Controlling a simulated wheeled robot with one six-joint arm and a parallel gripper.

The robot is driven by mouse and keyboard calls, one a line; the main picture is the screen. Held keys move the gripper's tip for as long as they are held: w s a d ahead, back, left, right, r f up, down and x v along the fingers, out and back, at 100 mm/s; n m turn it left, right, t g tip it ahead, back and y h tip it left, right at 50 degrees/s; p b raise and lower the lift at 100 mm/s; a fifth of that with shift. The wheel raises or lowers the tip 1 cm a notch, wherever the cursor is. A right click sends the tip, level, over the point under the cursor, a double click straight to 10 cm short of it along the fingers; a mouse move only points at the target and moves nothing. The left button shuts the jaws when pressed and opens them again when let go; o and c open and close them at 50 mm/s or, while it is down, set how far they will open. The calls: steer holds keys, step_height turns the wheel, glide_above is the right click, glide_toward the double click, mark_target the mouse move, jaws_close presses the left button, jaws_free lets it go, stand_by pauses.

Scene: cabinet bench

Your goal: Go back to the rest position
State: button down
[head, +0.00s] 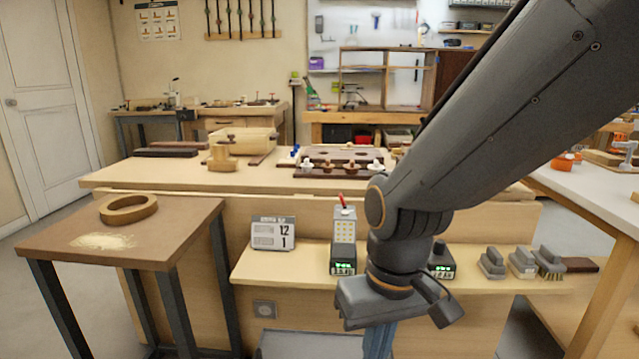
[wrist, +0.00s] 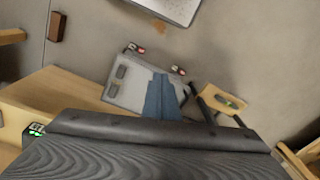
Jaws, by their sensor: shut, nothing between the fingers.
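My gripper (head: 377,344) hangs at the end of my arm in the head view, in front of the lower shelf of the bench. It points down, and its tips run toward the bottom edge of the picture. Its blue fingers (wrist: 162,98) show in the wrist view, closed together with nothing held. Below them in the wrist view lies a grey flat-topped unit (wrist: 128,90) with dark pads and small red parts. I cannot tell how far the fingers are above it.
The lower shelf (head: 300,276) holds a calendar (head: 273,233), a charger with a green display (head: 343,261) and several brushes (head: 522,263). A side table (head: 150,240) with a wooden ring (head: 128,209) stands left. The workbench top (head: 140,180) carries wooden parts. Grey floor shows in the wrist view.

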steer(key=s+d+r+m+p, duration=0.2)
steer(key=d+r+m+p, duration=0.1)
steer(key=d+r+p, duration=0.8)
steer(key=shift+s+d+r+h+p, duration=0.3)
steer(key=shift+r+p, duration=1.25)
steer(key=shift+p, duration=1.55)
